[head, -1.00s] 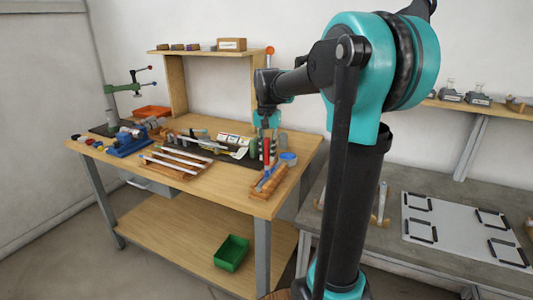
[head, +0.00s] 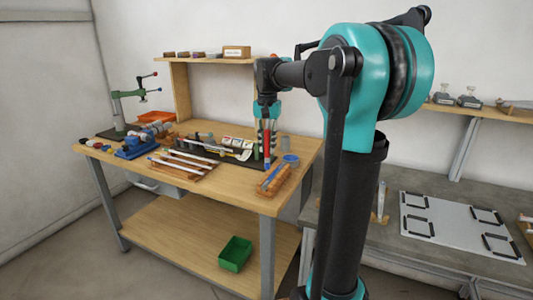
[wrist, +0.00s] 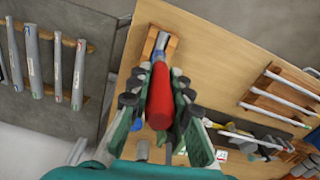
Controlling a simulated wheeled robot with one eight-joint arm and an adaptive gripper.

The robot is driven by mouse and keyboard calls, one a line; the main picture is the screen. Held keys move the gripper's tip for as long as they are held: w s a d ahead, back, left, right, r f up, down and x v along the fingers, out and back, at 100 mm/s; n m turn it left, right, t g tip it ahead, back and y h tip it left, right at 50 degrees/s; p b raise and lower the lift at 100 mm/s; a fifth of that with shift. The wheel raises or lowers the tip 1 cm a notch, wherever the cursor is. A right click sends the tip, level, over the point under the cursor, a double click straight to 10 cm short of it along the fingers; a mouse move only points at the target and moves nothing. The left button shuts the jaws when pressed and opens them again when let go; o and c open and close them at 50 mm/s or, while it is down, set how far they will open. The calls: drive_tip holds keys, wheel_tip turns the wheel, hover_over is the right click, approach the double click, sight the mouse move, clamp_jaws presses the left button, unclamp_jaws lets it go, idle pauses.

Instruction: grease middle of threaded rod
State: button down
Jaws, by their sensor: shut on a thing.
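My gripper (wrist: 161,112) is shut on a red cylindrical tool (wrist: 161,97). In the head view the red tool (head: 267,143) hangs roughly upright below my wrist, over the right part of the wooden workbench (head: 225,190). A narrow wooden holder (wrist: 170,48) lies just beyond the tool in the wrist view, with a grey-blue piece in it. I cannot tell whether the tool's far end touches it. Several pale rods lie on a wooden rack (head: 176,172), left of my gripper; they also show in the wrist view (wrist: 290,84). I cannot tell which is threaded.
A blue clamp-like device (head: 137,147) and a green stand (head: 125,95) are at the bench's left. A green bin (head: 235,252) sits on the lower shelf. A grey bench (head: 390,240) with a white board stands right.

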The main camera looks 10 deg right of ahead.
drive_tip(key=shift+r, duration=1.4)
